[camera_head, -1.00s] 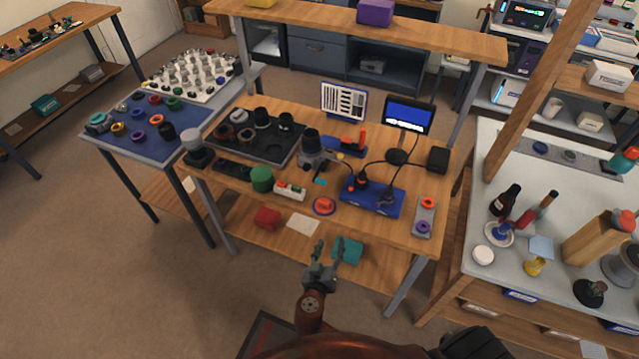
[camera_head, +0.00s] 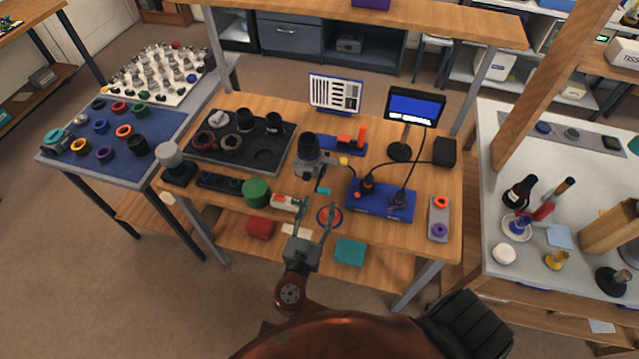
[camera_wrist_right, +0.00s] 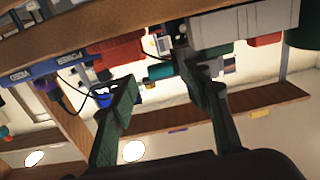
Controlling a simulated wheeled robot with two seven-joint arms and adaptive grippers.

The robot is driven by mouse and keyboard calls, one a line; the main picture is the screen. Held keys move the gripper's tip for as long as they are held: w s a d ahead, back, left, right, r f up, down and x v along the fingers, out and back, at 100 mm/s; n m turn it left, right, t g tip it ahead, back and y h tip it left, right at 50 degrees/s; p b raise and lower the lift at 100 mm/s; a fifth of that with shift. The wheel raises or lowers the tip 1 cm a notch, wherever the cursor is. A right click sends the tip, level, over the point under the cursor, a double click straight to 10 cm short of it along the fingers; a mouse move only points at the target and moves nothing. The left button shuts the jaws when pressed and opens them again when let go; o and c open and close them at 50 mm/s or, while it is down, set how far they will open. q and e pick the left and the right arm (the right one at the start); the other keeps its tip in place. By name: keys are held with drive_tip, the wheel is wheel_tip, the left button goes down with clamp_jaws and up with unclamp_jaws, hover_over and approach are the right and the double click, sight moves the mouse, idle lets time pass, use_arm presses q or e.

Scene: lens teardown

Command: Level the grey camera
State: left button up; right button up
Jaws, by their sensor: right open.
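The grey camera (camera_head: 309,165) sits on the wooden bench in the head view, its black lens barrel (camera_head: 309,147) pointing up. Whether its body is tilted is too small to tell. My right gripper (camera_head: 318,212) is open and empty, at the bench's front edge, nearer me than the camera and apart from it. Its fingers overlap an orange-red and blue round piece (camera_head: 329,216) in the picture. In the right wrist view the two dark green fingers (camera_wrist_right: 158,80) stand apart with nothing held between them. My left gripper is not in view.
A blue power box (camera_head: 381,203) with cables stands right of the camera, with a monitor (camera_head: 414,108) behind. A black parts tray (camera_head: 240,145), a green cylinder (camera_head: 256,191) and a white-and-red piece (camera_head: 286,203) lie to the left. A lower shelf holds boxes.

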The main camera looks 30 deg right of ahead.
sight(325, 190)
drive_tip(key=x, duration=0.5)
drive_tip(key=shift+w+d, duration=0.1)
drive_tip(key=shift+x, duration=0.85)
drive_tip(key=c, duration=0.6)
drive_tip(key=shift+f, duration=0.1)
drive_tip(key=c, duration=0.5)
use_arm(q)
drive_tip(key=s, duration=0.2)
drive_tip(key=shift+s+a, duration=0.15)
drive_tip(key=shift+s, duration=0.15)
use_arm(e)
drive_tip(key=shift+d, duration=0.1)
clamp_jaws()
